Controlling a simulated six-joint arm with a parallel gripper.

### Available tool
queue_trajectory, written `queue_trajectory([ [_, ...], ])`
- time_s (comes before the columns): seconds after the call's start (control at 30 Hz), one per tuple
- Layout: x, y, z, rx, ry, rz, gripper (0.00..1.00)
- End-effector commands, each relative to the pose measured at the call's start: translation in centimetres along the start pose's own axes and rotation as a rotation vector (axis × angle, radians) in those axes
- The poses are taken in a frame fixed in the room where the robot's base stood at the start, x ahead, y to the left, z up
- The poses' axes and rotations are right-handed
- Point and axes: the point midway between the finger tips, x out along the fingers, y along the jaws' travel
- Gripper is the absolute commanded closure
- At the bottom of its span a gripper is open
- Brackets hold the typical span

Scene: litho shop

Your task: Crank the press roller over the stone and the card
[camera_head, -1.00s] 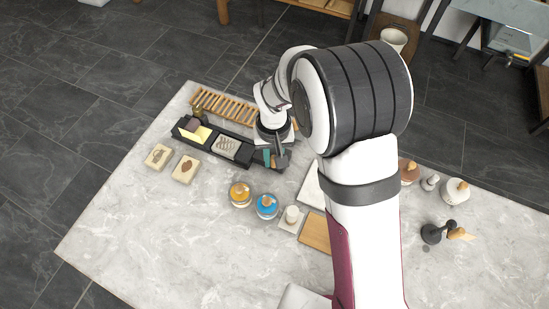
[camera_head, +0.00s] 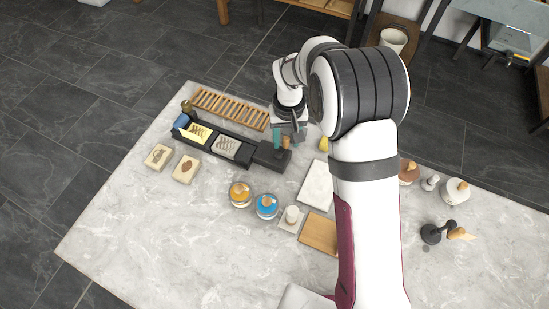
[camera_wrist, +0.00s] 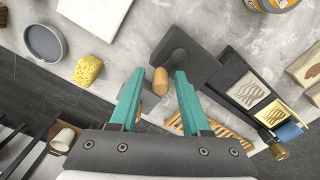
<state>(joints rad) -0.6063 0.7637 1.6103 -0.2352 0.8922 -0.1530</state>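The press is a long black bed (camera_head: 238,158) on the marble table, with a dark crank housing (camera_head: 272,157) at its right end. A wooden crank knob (camera_wrist: 160,82) stands on the crank arm. A blue roller (camera_wrist: 290,131) lies across the far end; it also shows in the head view (camera_head: 181,121). The pale stone (camera_head: 227,146) with a wavy pattern and the yellow card (camera_head: 197,133) lie uncovered in the bed. My gripper (camera_wrist: 159,78) has teal fingers spread open. The knob appears between them in the wrist view, with gaps on both sides.
A slatted wooden rack (camera_head: 229,108) stands behind the press. A yellow sponge (camera_wrist: 88,70) and grey round dish (camera_wrist: 45,43) are nearby. Ink tins (camera_head: 240,194) and a white slab (camera_head: 316,185) lie in front.

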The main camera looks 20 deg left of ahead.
Motion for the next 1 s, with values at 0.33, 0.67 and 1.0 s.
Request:
queue_trajectory([
  [0.33, -0.8, 0.0, 0.0, -0.001, 0.002, 0.000, 0.53],
  [0.67, -4.5, 0.0, 0.0, 0.000, 0.002, 0.000, 0.53],
  [1.0, -7.0, 0.0, 0.0, 0.000, 0.000, 0.000, 0.53],
])
